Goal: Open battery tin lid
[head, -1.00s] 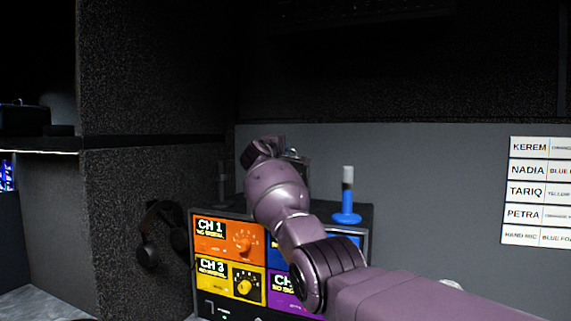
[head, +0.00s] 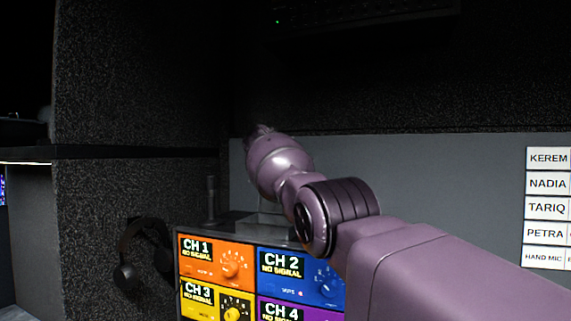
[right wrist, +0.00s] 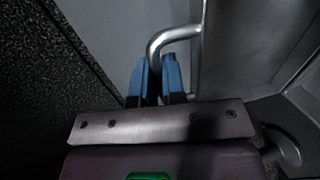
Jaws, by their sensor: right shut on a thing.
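In the right wrist view, my right gripper (right wrist: 155,66) has its blue fingers shut on a bent silver handle (right wrist: 174,36). The handle runs beside a smooth grey metal panel, which looks like part of the battery tin (right wrist: 238,52); lid and body cannot be told apart here. In the head view my right arm reaches in from the right, and its forearm and wrist hide the fingers and handle. A grey boxy shape (head: 266,222) shows below the wrist, on top of the channel unit; it may be the tin. My left gripper is not in view.
The channel unit (head: 252,248) with orange, blue, yellow and purple panels stands below my arm. Headphones (head: 143,255) hang on the speckled dark partition (head: 120,130) at left. Name labels (head: 548,207) are on the grey back wall at right.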

